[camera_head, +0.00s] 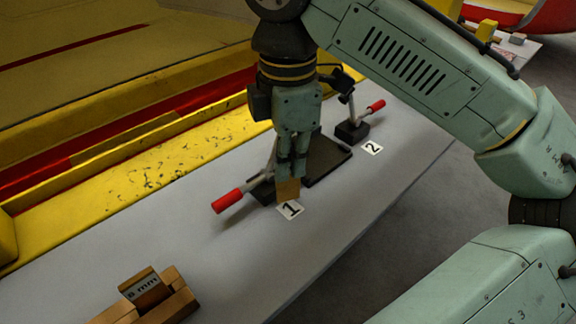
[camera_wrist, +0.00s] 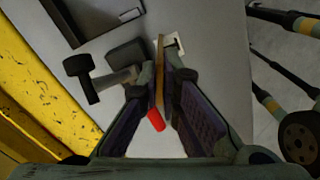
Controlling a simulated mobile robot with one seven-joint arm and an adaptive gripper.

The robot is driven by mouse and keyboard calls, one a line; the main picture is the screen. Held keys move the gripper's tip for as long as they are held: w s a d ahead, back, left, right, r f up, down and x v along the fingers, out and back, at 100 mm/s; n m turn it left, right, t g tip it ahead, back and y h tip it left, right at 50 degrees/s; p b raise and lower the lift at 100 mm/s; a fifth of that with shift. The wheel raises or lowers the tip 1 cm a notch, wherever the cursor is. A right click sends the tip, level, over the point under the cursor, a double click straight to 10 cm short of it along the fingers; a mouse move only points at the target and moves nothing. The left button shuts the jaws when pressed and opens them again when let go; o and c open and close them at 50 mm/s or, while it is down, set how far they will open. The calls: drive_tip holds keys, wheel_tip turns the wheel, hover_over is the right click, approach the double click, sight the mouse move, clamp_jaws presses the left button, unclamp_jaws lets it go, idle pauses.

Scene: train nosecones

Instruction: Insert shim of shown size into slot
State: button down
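My gripper (camera_head: 290,178) is shut on a thin brown shim (camera_head: 288,190) and holds it upright, pointing down. In the wrist view the shim (camera_wrist: 160,72) stands edge-on between the fingertips (camera_wrist: 161,80). It is over or beside a dark clamp base near card 1 (camera_head: 290,209); I cannot tell whether they touch. A dark plate (camera_head: 328,164) lies just behind. No slot can be made out clearly. A wooden block marked "8 mm" (camera_head: 143,287) sits in a wooden holder (camera_head: 172,305) at lower left.
A second clamp with a red handle (camera_head: 375,106) stands farther back by card 2 (camera_head: 372,148). A yellow rail (camera_head: 130,180) runs along the grey table (camera_head: 200,245). The table's front middle is clear.

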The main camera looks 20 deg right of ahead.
wheel_tip(320, 180, up, 2)
drive_tip(key=shift+r, duration=0.15)
drive_tip(key=s+a+r+b, duration=0.1)
drive_tip(key=s+a, duration=0.2)
drive_tip(key=s, duration=0.4)
drive_tip(key=s+a, duration=0.3)
drive_tip(key=s, duration=0.4)
drive_tip(key=shift+s+a+r+b, duration=0.2)
drive_tip(key=shift+s+r+b, duration=0.2)
